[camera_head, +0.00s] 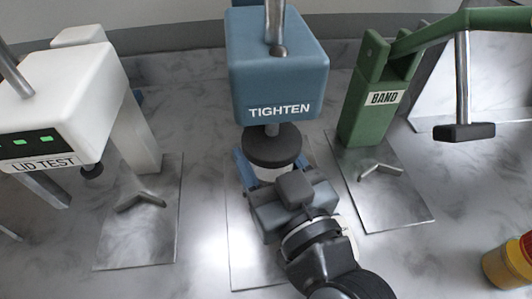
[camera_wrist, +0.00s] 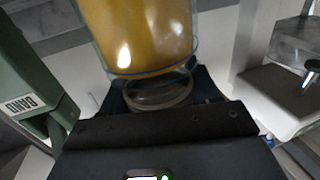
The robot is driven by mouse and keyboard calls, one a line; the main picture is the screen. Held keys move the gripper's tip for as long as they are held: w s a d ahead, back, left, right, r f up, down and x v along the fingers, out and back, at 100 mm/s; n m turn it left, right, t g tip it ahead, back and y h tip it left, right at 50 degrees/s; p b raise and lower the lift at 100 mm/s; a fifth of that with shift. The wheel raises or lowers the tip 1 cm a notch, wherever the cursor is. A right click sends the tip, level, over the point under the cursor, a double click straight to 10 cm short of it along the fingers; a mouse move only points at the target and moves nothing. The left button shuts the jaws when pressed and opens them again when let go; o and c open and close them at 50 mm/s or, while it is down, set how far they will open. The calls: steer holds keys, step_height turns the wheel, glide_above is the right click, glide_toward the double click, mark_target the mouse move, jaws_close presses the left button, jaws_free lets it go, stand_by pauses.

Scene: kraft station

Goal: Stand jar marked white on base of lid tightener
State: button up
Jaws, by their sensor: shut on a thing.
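The lid tightener (camera_head: 277,70), a blue box marked TIGHTEN, stands at the middle back in the head view, with a dark round press head (camera_head: 271,145) below it. Its metal base plate (camera_head: 241,262) lies underneath. My gripper (camera_head: 270,172) reaches in under the press head and is shut on a jar. Only a pale sliver of the jar (camera_head: 268,174) shows there. In the wrist view the jar (camera_wrist: 140,38) is clear with yellow-orange contents, between the dark fingers of my gripper (camera_wrist: 160,92). No white mark shows. Whether the jar touches the base is hidden.
The white LID TEST machine (camera_head: 62,100) stands at left with its own plate. The green BAND press (camera_head: 372,105) stands close at right; its lever (camera_head: 463,85) reaches over the counter. Another yellow jar with a red part (camera_head: 508,264) is at the lower right edge.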

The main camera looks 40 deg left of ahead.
steer(key=shift+f+b, duration=0.4)
steer(key=shift+b, duration=0.05)
steer(key=o, duration=1.1)
steer(key=shift+f, duration=0.1)
steer(key=shift+c, duration=0.2)
steer(key=o, duration=0.4)
steer(key=shift+f, duration=0.15)
